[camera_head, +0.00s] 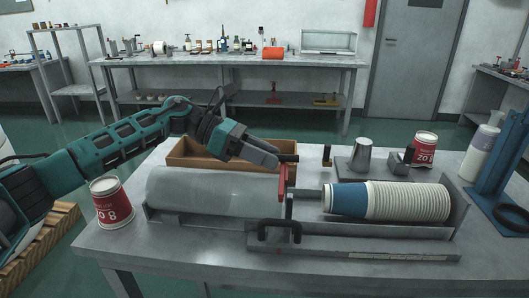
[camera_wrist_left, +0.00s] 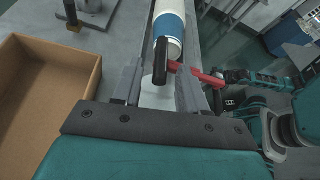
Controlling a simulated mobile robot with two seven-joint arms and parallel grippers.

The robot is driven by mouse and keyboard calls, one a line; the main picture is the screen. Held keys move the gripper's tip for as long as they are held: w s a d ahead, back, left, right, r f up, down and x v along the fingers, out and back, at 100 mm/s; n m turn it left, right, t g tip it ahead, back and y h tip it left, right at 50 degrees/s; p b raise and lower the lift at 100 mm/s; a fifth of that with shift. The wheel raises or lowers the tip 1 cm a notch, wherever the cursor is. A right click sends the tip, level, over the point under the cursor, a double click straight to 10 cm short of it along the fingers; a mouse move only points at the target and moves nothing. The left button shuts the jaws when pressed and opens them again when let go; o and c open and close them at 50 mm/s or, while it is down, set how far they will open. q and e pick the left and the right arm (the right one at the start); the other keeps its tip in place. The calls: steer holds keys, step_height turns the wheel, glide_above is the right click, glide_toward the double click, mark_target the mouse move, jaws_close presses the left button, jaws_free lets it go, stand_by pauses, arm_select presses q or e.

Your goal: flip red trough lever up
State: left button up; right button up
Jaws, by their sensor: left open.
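The red lever (camera_head: 283,180) stands at the middle of the metal trough (camera_head: 350,229), its black grip (camera_head: 288,158) at the top. In the left wrist view the red bar (camera_wrist_left: 200,74) runs to the right from its black grip (camera_wrist_left: 161,61). My left gripper (camera_head: 272,157) is open above the trough, its fingertips close to the grip. In the wrist view its two fingers (camera_wrist_left: 160,84) lie on either side of the grip's line, and I cannot tell whether they touch the lever. My right gripper is not identifiable in either view.
A stack of paper cups (camera_head: 405,201) with a blue cup (camera_head: 347,199) lies in the trough's right part. A brown open box (camera_head: 185,153) stands behind. A red-labelled tub (camera_head: 111,205) stands at left.

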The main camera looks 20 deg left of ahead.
arm_select(q)
jaws_close()
stand_by(0.6)
